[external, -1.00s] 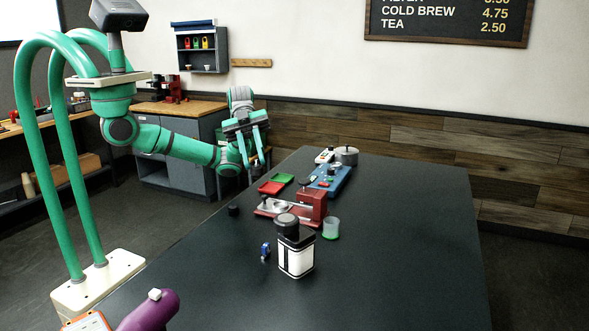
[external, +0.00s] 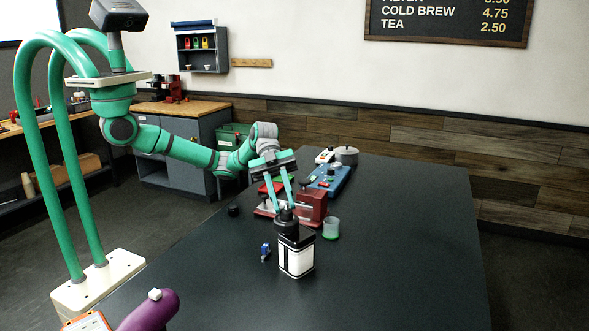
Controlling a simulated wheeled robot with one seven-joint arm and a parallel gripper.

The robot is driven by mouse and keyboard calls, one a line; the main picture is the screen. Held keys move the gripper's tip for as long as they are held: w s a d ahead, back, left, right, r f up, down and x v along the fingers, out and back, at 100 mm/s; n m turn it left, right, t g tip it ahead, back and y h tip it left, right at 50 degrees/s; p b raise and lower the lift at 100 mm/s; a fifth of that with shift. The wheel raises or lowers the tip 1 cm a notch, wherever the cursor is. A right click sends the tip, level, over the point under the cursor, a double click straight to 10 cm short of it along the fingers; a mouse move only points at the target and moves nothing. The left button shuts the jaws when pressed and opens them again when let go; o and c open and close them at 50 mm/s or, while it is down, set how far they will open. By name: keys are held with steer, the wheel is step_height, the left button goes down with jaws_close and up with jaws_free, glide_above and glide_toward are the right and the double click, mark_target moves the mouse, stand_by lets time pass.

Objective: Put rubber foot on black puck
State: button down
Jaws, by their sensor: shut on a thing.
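My gripper (external: 284,206) points down over the middle of the table, its fingers shut on a small dark piece, which looks like the rubber foot; it is too small and crowded to make out well. The fingertips appear just above or behind the round black top (external: 287,222) of a black-and-white canister (external: 297,256); I cannot tell whether they touch. A small black cylinder, which looks like the black puck (external: 233,210), sits alone near the table's left edge, left of my gripper.
A red machine (external: 312,207) stands just behind the canister, with a clear green-based cup (external: 331,228) to its right. A small blue item (external: 265,252) lies left of the canister. A blue device (external: 329,180) and a grey pot (external: 346,155) are farther back. The table's right side is clear.

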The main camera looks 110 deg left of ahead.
steer(key=c, duration=1.5)
jaws_free()
steer(key=v, duration=1.2)
